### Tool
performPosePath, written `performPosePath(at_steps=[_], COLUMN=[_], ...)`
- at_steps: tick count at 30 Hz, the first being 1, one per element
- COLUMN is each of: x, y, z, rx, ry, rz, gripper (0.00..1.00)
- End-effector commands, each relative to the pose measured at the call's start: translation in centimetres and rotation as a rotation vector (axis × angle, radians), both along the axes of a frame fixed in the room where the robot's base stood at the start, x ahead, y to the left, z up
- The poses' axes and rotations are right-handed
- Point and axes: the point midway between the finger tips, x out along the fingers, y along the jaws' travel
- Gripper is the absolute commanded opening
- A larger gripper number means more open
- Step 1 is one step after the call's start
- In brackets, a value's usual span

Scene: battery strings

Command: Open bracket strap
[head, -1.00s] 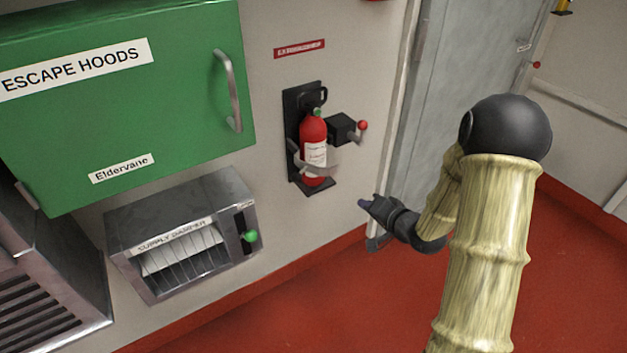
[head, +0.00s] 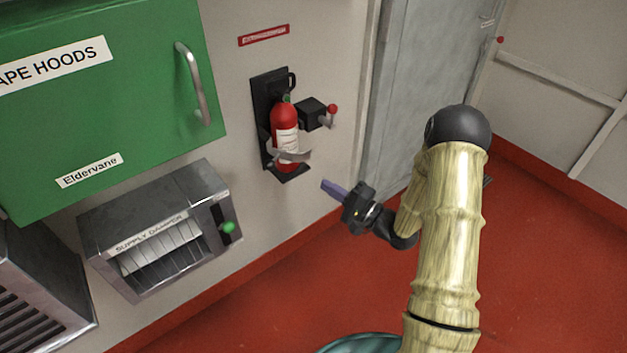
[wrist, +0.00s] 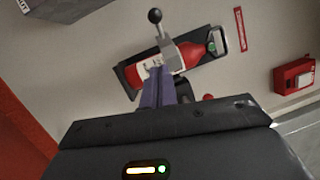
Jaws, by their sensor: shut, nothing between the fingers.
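The red extinguisher (head: 286,125) stands upright in a black wall bracket (head: 262,95). A grey strap (head: 291,155) crosses the front of its lower body. In the wrist view the extinguisher (wrist: 192,54) lies sideways, and a grey lever with a dark ball (wrist: 155,16) stands out beside it. My gripper (head: 325,185) is shut and empty, just right of and below the bracket, apparently apart from it. In the wrist view its purple fingers (wrist: 157,72) overlap the extinguisher's lower body and hide part of the strap area.
A black box (head: 312,114) with a red-knobbed lever (head: 332,108) sits right of the extinguisher. A green cabinet (head: 130,140) and a supply damper box (head: 150,232) are on the left. A grey door (head: 425,80) is on the right. The red floor in front is open.

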Motion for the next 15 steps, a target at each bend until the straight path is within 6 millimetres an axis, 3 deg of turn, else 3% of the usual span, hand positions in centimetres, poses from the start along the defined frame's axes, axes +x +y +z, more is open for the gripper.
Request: performPosePath(at_steps=[15], x=[5.5], y=[6.7], z=[1.1], rx=[-0.001], ry=[-0.004], rz=[0.003], gripper=[0.0])
